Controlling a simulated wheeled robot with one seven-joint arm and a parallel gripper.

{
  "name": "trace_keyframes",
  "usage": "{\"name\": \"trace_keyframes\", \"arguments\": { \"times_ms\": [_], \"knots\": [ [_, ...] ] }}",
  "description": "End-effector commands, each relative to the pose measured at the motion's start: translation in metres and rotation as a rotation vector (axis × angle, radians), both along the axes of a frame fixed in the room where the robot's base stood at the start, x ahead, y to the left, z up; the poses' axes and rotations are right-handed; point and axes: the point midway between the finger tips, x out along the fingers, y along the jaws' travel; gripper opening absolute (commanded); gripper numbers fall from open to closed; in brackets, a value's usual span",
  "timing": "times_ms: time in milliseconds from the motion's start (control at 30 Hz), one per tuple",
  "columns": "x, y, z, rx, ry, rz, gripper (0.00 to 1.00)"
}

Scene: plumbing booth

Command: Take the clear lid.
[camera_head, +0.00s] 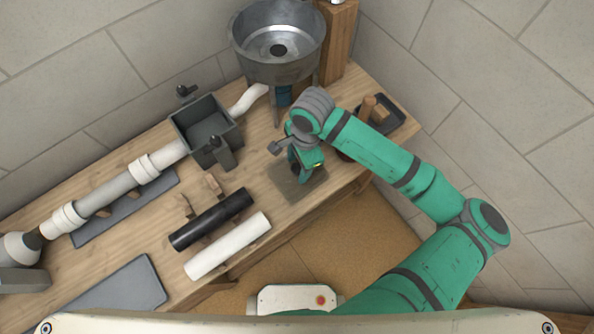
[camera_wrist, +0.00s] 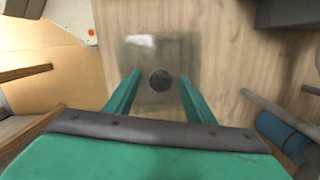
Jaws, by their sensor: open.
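The clear lid (camera_wrist: 150,52) is a see-through square plate with a dark round knob (camera_wrist: 160,80) in its middle, lying flat on the wooden bench. In the head view the lid (camera_head: 288,188) shows near the bench's front edge, partly hidden by my gripper (camera_head: 305,174). My gripper points down over it. In the wrist view my gripper (camera_wrist: 159,79) is open, with its two green fingers on either side of the knob and a gap to each. I cannot tell how far the fingertips are above the plate.
A grey box with clamps (camera_head: 206,132) stands behind left, joined to a white pipe run. A metal basin (camera_head: 278,45) stands at the back. A black pipe (camera_head: 210,219) and a white pipe (camera_head: 228,246) lie left. A dark tray (camera_head: 392,120) lies right.

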Motion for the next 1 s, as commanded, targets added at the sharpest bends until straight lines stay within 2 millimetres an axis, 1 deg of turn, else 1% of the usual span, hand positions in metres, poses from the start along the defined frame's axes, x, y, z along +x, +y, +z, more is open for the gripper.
{"name": "trace_keyframes", "arguments": {
  "times_ms": [67, 100, 267, 300, 567, 733, 867, 1000],
  "knots": [
    [0.0, 0.0, 0.0, 0.0, 0.0, 0.0, 0.49],
    [0.0, 0.0, 0.0, 0.0, 0.0, 0.0, 0.4],
    [0.0, 0.0, 0.0, 0.0, 0.0, 0.0, 0.02],
    [0.0, 0.0, 0.0, 0.0, 0.0, 0.0, 0.0],
    [0.0, 0.0, 0.001, 0.0, -0.001, 0.0, 0.0],
    [0.001, -0.003, 0.004, -0.001, -0.002, -0.003, 0.0],
    [0.001, -0.004, 0.012, -0.003, -0.002, -0.005, 0.0],
    [0.001, -0.009, 0.024, -0.003, -0.003, -0.017, 0.0]
  ]
}}
